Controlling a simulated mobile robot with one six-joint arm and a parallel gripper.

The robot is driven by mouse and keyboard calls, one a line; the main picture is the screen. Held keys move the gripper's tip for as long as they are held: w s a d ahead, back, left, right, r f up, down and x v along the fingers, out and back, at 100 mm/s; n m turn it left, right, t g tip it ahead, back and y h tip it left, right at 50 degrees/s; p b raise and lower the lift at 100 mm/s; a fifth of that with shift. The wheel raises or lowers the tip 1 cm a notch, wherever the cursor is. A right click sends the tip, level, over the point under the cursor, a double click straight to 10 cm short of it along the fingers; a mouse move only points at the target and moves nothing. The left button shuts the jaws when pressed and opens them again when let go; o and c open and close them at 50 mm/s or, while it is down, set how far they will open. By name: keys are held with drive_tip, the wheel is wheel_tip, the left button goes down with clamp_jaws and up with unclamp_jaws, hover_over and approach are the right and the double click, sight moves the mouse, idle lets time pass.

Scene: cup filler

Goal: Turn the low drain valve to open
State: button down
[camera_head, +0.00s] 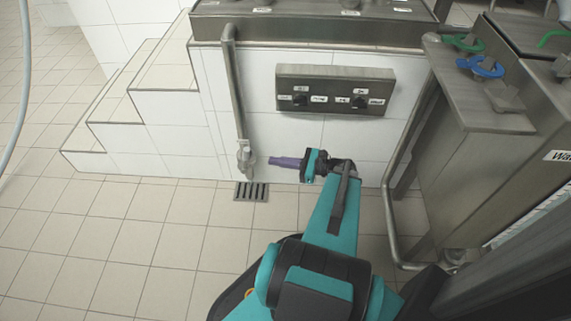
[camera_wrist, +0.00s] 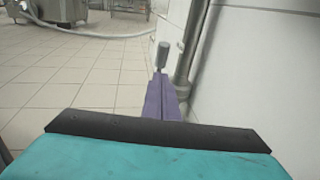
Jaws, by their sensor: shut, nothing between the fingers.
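The low drain valve (camera_head: 245,155) sits near the bottom of a vertical steel pipe on the white tiled wall, above a floor drain. In the wrist view its grey handle (camera_wrist: 163,56) stands out to the left of the pipe, just past my fingertips. My gripper (camera_head: 271,161) has purple fingers and points left toward the valve from its right side. In the wrist view the fingers (camera_wrist: 161,82) are together and empty. The fingertips are close to the handle; I cannot tell whether they touch it.
A steel control box (camera_head: 335,90) with two dark knobs is on the wall above my gripper. A floor drain grate (camera_head: 251,191) lies below the valve. White tiled steps (camera_head: 140,110) rise at left. A steel cabinet (camera_head: 470,150) and bent pipe stand at right. Floor at left is clear.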

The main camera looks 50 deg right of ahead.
sight(245, 161)
drive_tip(key=r+b+x, duration=0.1)
drive_tip(key=b+x, duration=0.1)
drive_tip(key=x, duration=0.5)
drive_tip(key=shift+r, duration=0.15)
drive_tip(key=shift+d+r, duration=0.1)
drive_tip(key=shift+r, duration=0.05)
idle(0.3)
